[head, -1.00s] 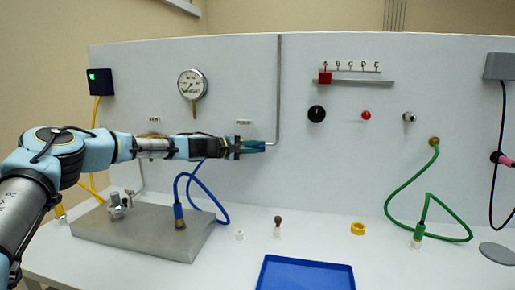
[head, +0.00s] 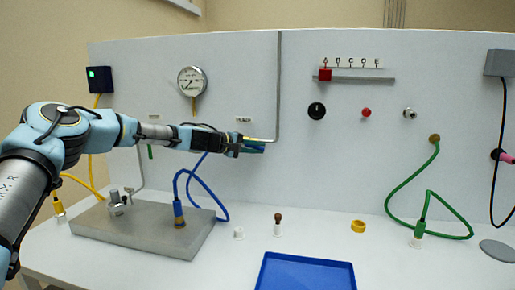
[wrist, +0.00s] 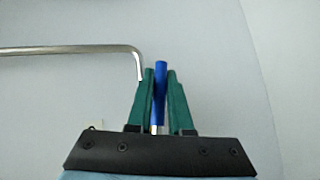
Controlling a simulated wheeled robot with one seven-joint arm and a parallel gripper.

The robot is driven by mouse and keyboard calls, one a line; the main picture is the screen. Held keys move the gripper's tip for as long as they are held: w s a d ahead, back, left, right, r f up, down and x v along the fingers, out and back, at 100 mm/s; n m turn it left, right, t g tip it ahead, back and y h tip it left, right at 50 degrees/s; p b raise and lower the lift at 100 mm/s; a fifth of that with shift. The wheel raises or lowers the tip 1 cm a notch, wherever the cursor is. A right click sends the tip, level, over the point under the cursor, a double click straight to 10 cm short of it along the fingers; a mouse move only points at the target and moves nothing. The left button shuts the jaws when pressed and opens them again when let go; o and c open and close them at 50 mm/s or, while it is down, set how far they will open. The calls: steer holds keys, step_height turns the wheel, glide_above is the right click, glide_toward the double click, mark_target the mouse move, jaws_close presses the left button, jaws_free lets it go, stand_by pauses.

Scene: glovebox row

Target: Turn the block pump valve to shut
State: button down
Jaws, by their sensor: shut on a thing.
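My gripper (head: 258,148) is at the back panel, just below a small label that seems to read PUMP (head: 243,119). In the wrist view my gripper (wrist: 159,75) has its two green fingers closed on a slim blue handle (wrist: 160,85). I take this to be the pump valve's lever. The handle stands along the fingers and its tip shows a little past them. The valve body is hidden behind my gripper. I cannot tell the handle's angle on the panel.
A bent metal pipe (head: 279,85) ends close to my fingers; in the wrist view the pipe (wrist: 70,49) runs in from the left. A gauge (head: 192,82) is above my arm. A grey block (head: 140,232), blue hose (head: 205,187) and blue tray (head: 305,275) lie below.

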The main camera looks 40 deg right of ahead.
steer(key=w+a+f+m+t+y, duration=0.3)
steer(key=w+f+m+t+y, duration=0.2)
steer(key=t+y, duration=0.3)
steer(key=shift+w+a+f+m+t, duration=0.15)
steer(key=shift+w+a+m+t, duration=0.1)
steer(key=shift+m+t, duration=0.5)
stand_by(0.6)
steer(key=c, duration=0.8)
jaws_free()
steer(key=shift+c, duration=0.2)
steer(key=b+v, duration=0.4)
steer(key=v, duration=0.6)
steer(key=shift+a+r, duration=0.2)
steer(key=shift+r, duration=0.2)
